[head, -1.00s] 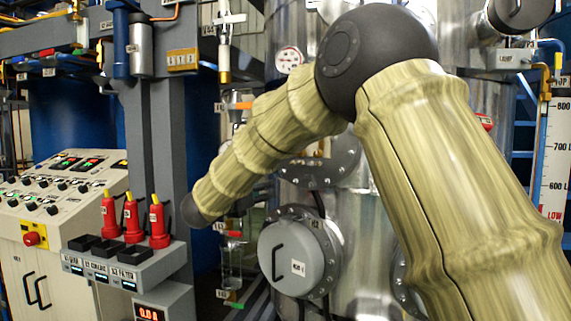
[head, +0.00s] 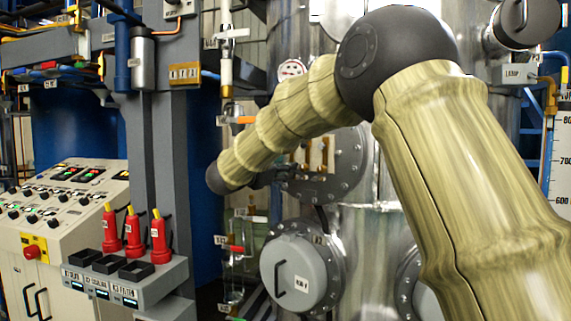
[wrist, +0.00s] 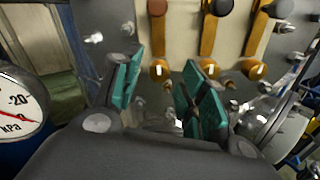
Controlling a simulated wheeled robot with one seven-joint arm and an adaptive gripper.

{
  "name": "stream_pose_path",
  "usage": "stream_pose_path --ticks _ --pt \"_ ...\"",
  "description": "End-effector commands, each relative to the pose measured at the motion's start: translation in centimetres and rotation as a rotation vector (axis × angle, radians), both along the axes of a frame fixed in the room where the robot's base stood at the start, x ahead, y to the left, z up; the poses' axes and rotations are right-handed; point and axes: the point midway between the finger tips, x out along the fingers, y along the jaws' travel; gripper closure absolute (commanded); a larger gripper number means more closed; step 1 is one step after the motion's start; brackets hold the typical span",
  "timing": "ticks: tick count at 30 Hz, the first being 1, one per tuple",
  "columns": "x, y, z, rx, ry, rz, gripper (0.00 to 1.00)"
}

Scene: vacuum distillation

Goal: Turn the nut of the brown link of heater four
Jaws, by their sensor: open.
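In the wrist view a brass link with a brown cap (wrist: 157,8) stands on a pale plate, with a brass nut (wrist: 159,70) at its lower end. A brass link with a dark cap (wrist: 219,7) is to its right, and another dark-capped one is farther right. My gripper (wrist: 164,88) is open and empty, its teal pads apart. The brown link's nut shows between and beyond the pads; I cannot tell the gap in depth. In the head view my gripper (head: 262,178) is small and dark, beside the flange with brass links (head: 325,152).
A pressure gauge (wrist: 15,112) is close on the left in the wrist view. Bolts and metal fittings crowd the right. In the head view a round grey hatch (head: 292,275) is below the flange, and a control panel (head: 60,200) is at left.

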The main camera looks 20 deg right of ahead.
Motion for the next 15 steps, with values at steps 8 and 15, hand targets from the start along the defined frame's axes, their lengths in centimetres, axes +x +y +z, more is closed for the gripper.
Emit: stream_pose_path --ticks 8,15 --pt "1.07 -1.31 0.01 0.000 0.000 0.001 0.58" --pt "1.14 -1.32 -0.04 -0.001 0.000 0.002 0.58"
